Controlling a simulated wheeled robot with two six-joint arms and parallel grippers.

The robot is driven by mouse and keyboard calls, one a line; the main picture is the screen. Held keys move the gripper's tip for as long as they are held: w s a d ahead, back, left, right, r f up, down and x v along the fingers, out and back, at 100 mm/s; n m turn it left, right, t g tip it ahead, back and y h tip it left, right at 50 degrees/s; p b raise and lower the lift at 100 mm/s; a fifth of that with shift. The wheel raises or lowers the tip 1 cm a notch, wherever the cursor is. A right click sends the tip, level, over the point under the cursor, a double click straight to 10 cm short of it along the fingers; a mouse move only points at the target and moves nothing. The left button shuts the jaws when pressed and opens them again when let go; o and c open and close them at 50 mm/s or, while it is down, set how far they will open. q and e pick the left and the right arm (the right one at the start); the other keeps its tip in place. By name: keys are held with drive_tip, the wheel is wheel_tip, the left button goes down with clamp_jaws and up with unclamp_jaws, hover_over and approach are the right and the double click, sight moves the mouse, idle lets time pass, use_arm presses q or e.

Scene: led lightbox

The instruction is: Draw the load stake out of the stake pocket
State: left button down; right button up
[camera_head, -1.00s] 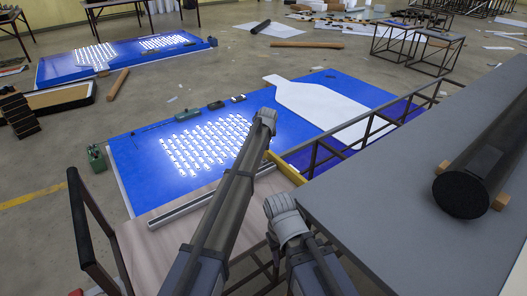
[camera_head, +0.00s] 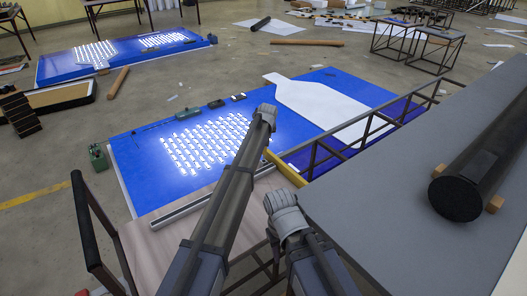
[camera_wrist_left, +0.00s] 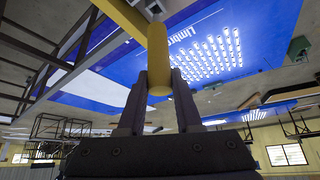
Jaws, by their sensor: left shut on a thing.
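In the left wrist view a yellow round stake (camera_wrist_left: 158,52) stands between the two fingers of my left gripper (camera_wrist_left: 159,84). The gripper is shut on it, with the rounded end of the stake showing between the fingers. The stake runs up toward a yellow beam (camera_wrist_left: 120,14), where a small grey fitting sits beside it. I cannot make out the stake pocket clearly. In the head view my left arm hides its gripper and the stake; a yellow bar (camera_head: 287,171) shows just right of that arm. My right gripper is out of view; only its arm shows.
A grey tabletop (camera_head: 385,200) fills the right, with a dark cylinder (camera_head: 485,165) on wooden blocks. A dark metal truss rail (camera_head: 345,145) runs from its far edge. A blue lit panel (camera_head: 145,170) lies beyond. A black side rail (camera_head: 90,225) stands at left.

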use_arm(q)
drive_tip(key=shift+r+p, duration=2)
drive_tip(key=shift+r, duration=0.2)
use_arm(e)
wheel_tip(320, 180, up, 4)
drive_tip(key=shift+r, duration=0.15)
use_arm(q)
drive_tip(key=shift+f, duration=0.1)
